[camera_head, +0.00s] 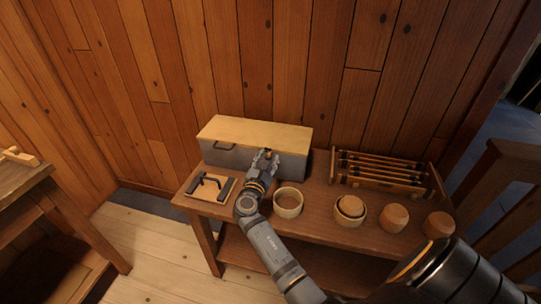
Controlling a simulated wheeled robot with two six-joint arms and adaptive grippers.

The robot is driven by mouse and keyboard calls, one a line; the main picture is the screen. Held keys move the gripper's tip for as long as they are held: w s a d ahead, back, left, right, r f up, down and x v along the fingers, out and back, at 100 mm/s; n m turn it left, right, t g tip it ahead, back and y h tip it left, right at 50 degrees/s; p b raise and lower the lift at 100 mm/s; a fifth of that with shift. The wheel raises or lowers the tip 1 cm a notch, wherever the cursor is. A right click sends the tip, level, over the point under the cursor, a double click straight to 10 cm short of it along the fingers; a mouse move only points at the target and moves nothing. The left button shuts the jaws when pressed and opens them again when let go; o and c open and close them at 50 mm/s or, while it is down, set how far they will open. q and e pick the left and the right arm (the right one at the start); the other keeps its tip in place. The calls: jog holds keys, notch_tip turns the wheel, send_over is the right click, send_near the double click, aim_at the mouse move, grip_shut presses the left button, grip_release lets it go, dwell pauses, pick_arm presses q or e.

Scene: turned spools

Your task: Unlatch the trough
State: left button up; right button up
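The trough (236,158) is a long grey box with a pale wooden lid (255,133), standing at the back of the bench against the plank wall. The lid lies flat on it. My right gripper (266,156) is at the middle of the trough's front, just below the lid's front edge. A small dark part shows at its fingertips, which may be the latch; the gripper hides most of that spot. I cannot tell whether the fingers are open or shut, or touching it. My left gripper is not in view.
On the bench (318,217) are a board with a dark handle (211,186), a pale empty bowl (288,203), a bowl holding a round wooden piece (350,208), two wooden pieces (394,218) (438,225) and a slatted rack (380,172). Another table (22,178) stands left.

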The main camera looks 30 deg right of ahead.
jog(key=shift+s+a+r, duration=0.1)
jog(key=shift+c, duration=0.4)
grip_shut()
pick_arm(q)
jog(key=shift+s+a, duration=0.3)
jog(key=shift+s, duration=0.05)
